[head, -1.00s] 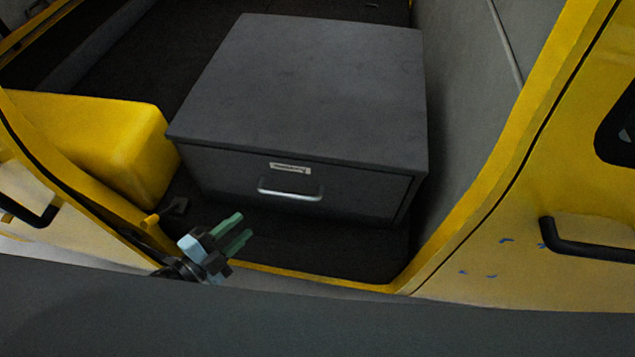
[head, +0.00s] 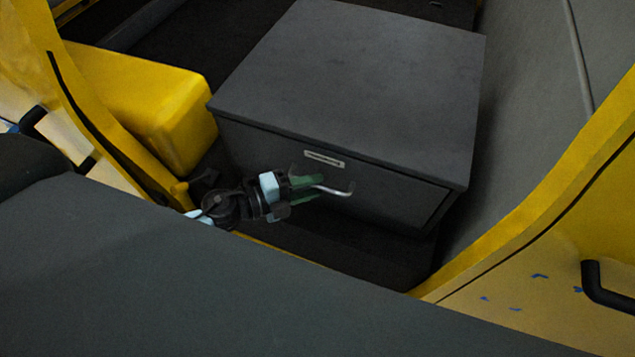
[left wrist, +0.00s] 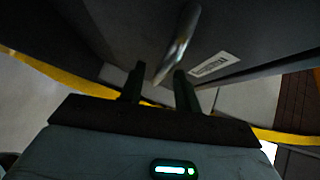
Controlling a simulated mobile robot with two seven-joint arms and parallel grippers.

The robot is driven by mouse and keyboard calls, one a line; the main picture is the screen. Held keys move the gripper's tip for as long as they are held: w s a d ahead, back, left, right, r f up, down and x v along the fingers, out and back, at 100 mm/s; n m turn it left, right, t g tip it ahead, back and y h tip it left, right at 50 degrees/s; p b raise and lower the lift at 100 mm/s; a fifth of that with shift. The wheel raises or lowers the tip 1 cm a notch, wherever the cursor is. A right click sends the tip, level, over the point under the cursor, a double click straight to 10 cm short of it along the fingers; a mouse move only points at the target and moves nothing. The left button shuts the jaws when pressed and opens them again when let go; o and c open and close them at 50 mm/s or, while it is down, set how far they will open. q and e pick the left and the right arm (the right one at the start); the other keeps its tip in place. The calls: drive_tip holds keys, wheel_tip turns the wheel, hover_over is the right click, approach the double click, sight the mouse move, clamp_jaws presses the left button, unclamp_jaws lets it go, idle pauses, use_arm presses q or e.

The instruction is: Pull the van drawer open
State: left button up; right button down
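The dark grey drawer unit (head: 360,70) stands in the van's rear opening. Its drawer front (head: 390,190) looks flush with the cabinet and has a white label (head: 324,159). A silver bar handle (head: 341,191) sits below the label; its left part is hidden behind my gripper. My left gripper (head: 312,190) is at the handle's left part, with green fingers. In the left wrist view, the handle (left wrist: 178,45) reaches between the two spread fingers (left wrist: 160,88), with a gap visible beside it. My right gripper is in neither view.
A yellow box-like wheel housing (head: 150,100) stands left of the unit. The grey van wall (head: 540,90) and yellow door frame (head: 520,230) are at the right. Dark floor (head: 350,240) in front of the drawer is clear.

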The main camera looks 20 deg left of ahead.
use_arm(q)
drive_tip(key=shift+x, duration=1)
clamp_jaws()
